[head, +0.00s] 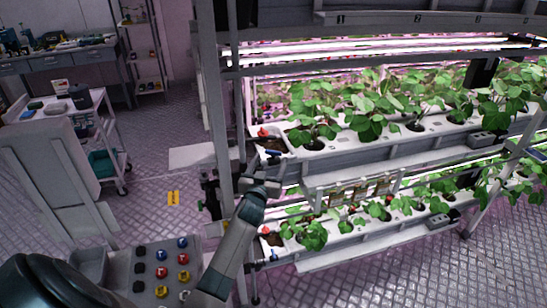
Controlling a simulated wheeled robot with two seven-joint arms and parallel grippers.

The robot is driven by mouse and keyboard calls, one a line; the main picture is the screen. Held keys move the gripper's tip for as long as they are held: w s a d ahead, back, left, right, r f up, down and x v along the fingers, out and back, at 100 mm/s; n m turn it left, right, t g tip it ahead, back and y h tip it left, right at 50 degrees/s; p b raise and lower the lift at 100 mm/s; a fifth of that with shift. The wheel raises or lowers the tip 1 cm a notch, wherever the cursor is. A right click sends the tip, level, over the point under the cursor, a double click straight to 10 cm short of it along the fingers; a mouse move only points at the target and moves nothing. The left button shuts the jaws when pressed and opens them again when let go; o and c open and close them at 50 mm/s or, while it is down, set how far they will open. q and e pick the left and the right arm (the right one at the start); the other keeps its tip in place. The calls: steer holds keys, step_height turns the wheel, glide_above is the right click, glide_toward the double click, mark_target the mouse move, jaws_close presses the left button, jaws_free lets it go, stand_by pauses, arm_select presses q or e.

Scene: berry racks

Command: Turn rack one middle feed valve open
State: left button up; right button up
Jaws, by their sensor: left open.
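The rack (215,110) stands right of centre, with its middle trough (330,160) full of green plants. At the left end of that trough a small blue handle (271,152) shows, which looks like the middle feed valve; its exact angle is too small to tell. My left gripper (265,168) is open just below and in front of the blue handle, its fingers pointing up and away. I cannot tell whether they touch it. A small red part (262,133) shows just above. Another blue handle (273,255) shows at the lower trough's left end. My right gripper is not in view.
The rack's upright post stands close left of my gripper. A grey tray with coloured knobs (163,272) is at the lower left. A white cart (50,150) and a workbench (60,58) stand further left.

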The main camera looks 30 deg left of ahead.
mark_target(273, 154)
arm_select(q)
steer(key=b+x, duration=0.1)
steer(key=x, duration=0.3)
steer(key=shift+f+b, duration=0.15)
steer(key=shift+b, duration=0.2)
steer(key=shift+b+x, duration=0.3)
steer(key=shift+x, duration=0.55)
steer(key=shift+c, duration=0.7)
steer(key=c, duration=0.9)
